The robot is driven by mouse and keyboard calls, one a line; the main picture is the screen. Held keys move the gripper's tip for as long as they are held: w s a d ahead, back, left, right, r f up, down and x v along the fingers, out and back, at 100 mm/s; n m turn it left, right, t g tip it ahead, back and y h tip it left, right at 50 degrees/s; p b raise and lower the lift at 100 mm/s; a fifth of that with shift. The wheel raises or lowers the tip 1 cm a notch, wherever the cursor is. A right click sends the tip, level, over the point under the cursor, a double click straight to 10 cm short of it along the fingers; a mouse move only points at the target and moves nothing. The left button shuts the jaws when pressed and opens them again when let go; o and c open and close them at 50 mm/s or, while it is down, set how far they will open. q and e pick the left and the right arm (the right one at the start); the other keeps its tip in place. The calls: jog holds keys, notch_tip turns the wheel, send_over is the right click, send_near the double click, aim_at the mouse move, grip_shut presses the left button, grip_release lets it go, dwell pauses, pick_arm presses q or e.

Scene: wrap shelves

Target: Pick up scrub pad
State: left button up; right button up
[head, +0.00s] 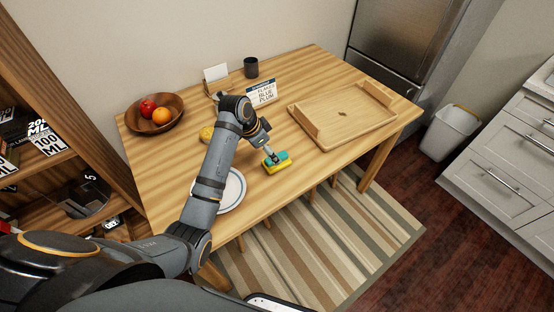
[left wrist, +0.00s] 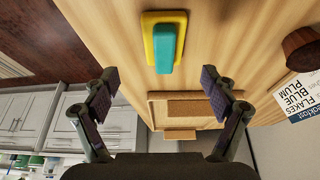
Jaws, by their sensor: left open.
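The scrub pad, yellow with a teal top, lies on the wooden table near its front edge in the head view (head: 275,162). It also shows at the top of the left wrist view (left wrist: 165,45), beyond the fingertips. My left gripper is open and empty in the left wrist view (left wrist: 160,78), with its two fingers spread wide. In the head view my left gripper (head: 268,150) is right beside or above the pad; contact cannot be told. My right gripper is not in view.
A white plate (head: 232,190) is partly hidden behind my left arm. A fruit bowl (head: 157,126), a yellow item (head: 206,134), a sign box (head: 261,93), a dark cup (head: 251,68) and a wooden tray (head: 343,121) stand on the table. Bare table lies right of the pad.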

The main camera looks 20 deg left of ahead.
pick_arm(q)
jog(key=x, duration=0.2)
jog(key=shift+w+f, duration=0.2)
jog(key=shift+w, duration=0.1)
jog(key=shift+f, duration=0.25)
jog(key=x, duration=0.4)
jog(key=shift+w, duration=0.25)
jog(key=shift+w+d+f, duration=0.1)
jog(key=shift+f, duration=0.15)
jog(key=c, duration=1.1)
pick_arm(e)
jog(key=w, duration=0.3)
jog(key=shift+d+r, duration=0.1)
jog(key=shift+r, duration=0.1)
